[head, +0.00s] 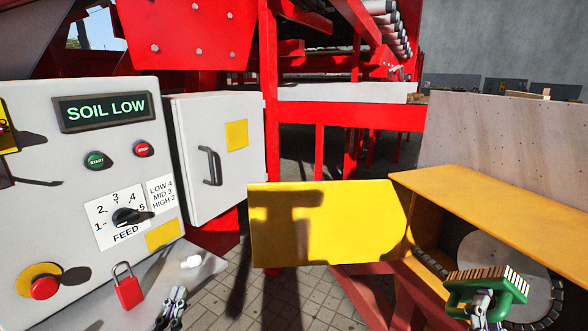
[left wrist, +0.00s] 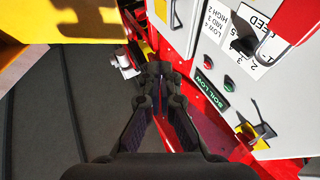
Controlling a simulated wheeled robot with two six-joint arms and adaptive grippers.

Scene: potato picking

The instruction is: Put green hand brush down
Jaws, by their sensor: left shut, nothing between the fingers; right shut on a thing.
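The green hand brush (head: 512,292) is at the lower right of the head view, with its pale bristles facing up. My right gripper (head: 484,298) is shut on the brush from below and in front. The brush is in front of the open side of a yellow-orange housing; whether it touches anything there I cannot tell. My left gripper (head: 179,291) is shut and empty at the lower left, by the control panel's lower edge. It also shows shut in the left wrist view (left wrist: 160,70), with nothing between the fingertips.
The grey control panel (head: 70,190) with a "SOIL LOW" display, buttons, feed dial and red padlock (head: 128,290) stands at left. A grey cabinet door (head: 218,185) stands ajar. A yellow panel (head: 325,222) and the orange housing (head: 500,205) with a round disc (head: 500,262) bound the right.

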